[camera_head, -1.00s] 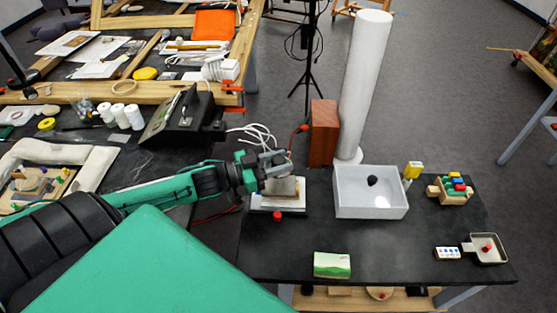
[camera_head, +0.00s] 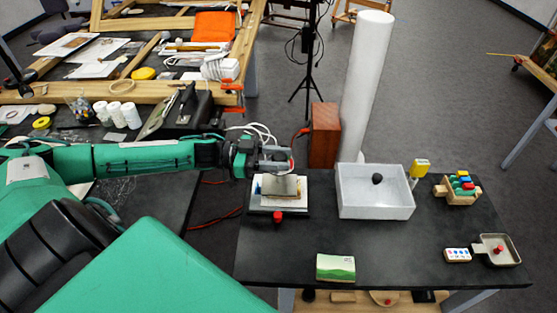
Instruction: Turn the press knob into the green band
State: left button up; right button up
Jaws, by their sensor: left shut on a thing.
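The press (camera_head: 281,200) stands at the back left of the dark table. It has a pale base, a grey upper plate and a small red part (camera_head: 278,216) at its front edge. My left gripper (camera_head: 284,165) reaches in from the left and sits over the top of the press. It is shut on the press knob, which its fingers hide. I cannot make out the green band on the press. A card with a green lower part (camera_head: 335,268) lies at the table's front. My right gripper is not in view.
A white tray (camera_head: 352,209) with a dark lump (camera_head: 377,179) stands right of the press. A brown box (camera_head: 323,135) and a tall white column (camera_head: 365,80) rise behind. A block rack (camera_head: 458,188) and a small pan (camera_head: 507,257) are at the right.

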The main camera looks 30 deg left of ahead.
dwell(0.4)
pick_arm(q)
jog(key=o, duration=1)
jog(key=shift+d, duration=0.1)
jog(key=shift+s+a+f, duration=0.1)
jog(key=shift+s+a, duration=0.05)
jog(key=shift+a, duration=0.2)
jog(key=shift+b+v, duration=0.3)
jog(key=shift+v, duration=6.25)
